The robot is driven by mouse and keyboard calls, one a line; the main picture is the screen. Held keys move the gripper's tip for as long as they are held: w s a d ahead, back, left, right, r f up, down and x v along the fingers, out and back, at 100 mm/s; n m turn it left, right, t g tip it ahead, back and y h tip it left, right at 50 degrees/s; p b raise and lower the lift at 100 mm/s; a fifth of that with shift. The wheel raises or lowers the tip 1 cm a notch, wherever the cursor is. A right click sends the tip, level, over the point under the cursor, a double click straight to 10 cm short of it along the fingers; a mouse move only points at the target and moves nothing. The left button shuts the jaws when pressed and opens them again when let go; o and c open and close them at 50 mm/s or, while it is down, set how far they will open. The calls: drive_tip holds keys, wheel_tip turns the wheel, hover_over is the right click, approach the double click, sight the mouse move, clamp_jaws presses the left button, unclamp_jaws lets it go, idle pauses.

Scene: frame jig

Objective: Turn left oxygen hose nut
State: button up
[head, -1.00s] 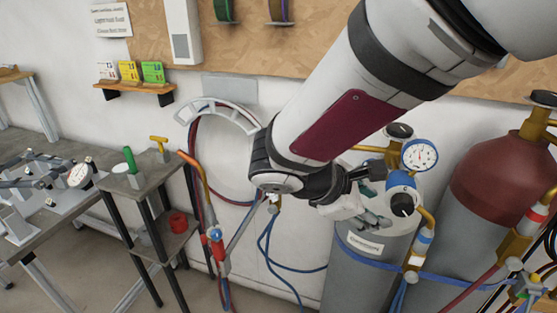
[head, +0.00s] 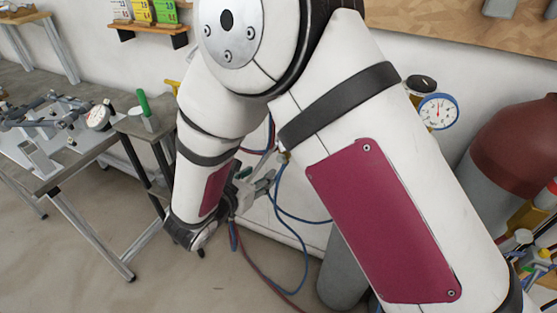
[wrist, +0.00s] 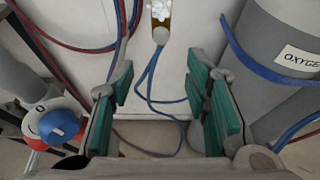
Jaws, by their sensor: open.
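My gripper (wrist: 162,88) is open and empty in the wrist view, its green-padded fingers spread wide apart. In the head view my gripper (head: 252,188) is partly hidden by my arm, low in front of the wall. The grey oxygen cylinder (wrist: 285,35) stands to the right of the fingers in the wrist view, with a blue strap around it. In the head view it is mostly behind my arm, its lower part (head: 345,270) showing. I cannot make out the left oxygen hose nut for certain. A brass fitting with a white knob (wrist: 160,12) sits at the top centre.
A blue knob (wrist: 58,125) on a red and white fitting is left of the fingers. Blue hoses (wrist: 150,85) hang between the fingers, beyond them. A pressure gauge (head: 438,111) and a red-topped cylinder (head: 515,145) stand right; a workbench (head: 65,165) stands left.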

sight(280, 160)
drive_tip(key=x, duration=1.2)
drive_tip(key=shift+w+d+f, duration=0.15)
drive_tip(key=shift+w+f, duration=0.05)
drive_tip(key=shift+w, duration=0.1)
clamp_jaws()
